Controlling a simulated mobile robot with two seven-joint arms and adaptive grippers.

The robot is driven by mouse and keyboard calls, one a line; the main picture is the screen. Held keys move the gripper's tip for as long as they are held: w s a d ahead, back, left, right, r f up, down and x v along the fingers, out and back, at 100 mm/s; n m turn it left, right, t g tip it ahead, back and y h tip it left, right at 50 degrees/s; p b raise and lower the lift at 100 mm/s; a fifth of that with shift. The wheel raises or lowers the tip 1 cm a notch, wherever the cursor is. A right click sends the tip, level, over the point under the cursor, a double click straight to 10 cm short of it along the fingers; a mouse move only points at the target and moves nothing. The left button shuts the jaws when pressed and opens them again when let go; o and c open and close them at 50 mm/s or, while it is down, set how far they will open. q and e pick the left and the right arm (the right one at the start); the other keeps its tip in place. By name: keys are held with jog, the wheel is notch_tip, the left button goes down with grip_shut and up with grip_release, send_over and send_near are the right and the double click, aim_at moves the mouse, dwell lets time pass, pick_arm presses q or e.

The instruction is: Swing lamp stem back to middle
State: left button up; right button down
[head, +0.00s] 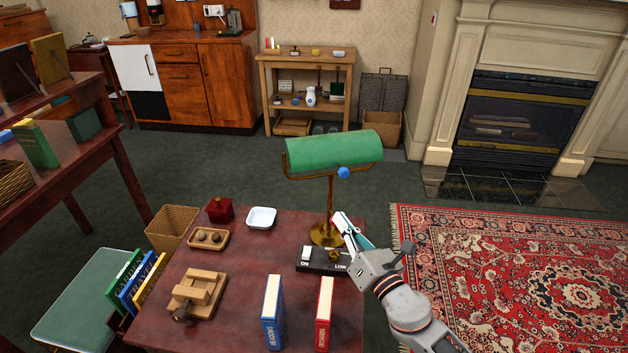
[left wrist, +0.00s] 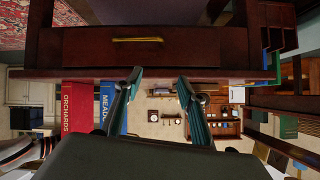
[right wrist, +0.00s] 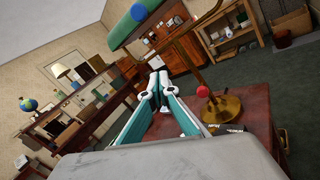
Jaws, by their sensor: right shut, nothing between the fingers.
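The lamp has a green shade (head: 334,148), a thin brass stem (head: 330,200) and a round brass base (head: 322,238) on the dark red table. A blue knob (head: 343,173) sits below the shade. The stem looks nearly upright in the head view. My right gripper (head: 341,218) is shut and empty, just right of the lower stem. In the right wrist view its fingertips (right wrist: 158,78) are left of the stem (right wrist: 197,65), apparently apart from it, and a red knob (right wrist: 202,91) shows low on the lamp. My left gripper (left wrist: 158,80) is open and empty in the left wrist view.
A switch box marked ON and LOW (head: 325,260) lies in front of the lamp base. A blue book (head: 272,312) and red book (head: 324,314) stand nearer. A white dish (head: 261,218), wooden tray (head: 208,239) and wooden device (head: 197,294) occupy the table's left.

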jog(key=s+r+m+g+y+p, duration=0.4)
jog(key=r+m+g+y+p, duration=0.35)
jog(key=r, duration=0.55)
pick_arm(q)
jog(key=shift+g, duration=0.3)
jog(key=r, duration=0.1)
jog(key=s+r, duration=0.1)
jog(key=r, duration=0.1)
jog(key=d+r, duration=0.1)
jog(key=shift+s+r, duration=0.3)
jog(key=shift+s, duration=0.1)
pick_arm(e)
jog(key=w+a+f+h, duration=0.1)
jog(key=w+a+f, duration=0.1)
jog(key=w+a, duration=0.6)
jog(key=shift+w+a, duration=0.15)
jog(key=shift+w, duration=0.65)
jog(key=shift+m+g, duration=0.25)
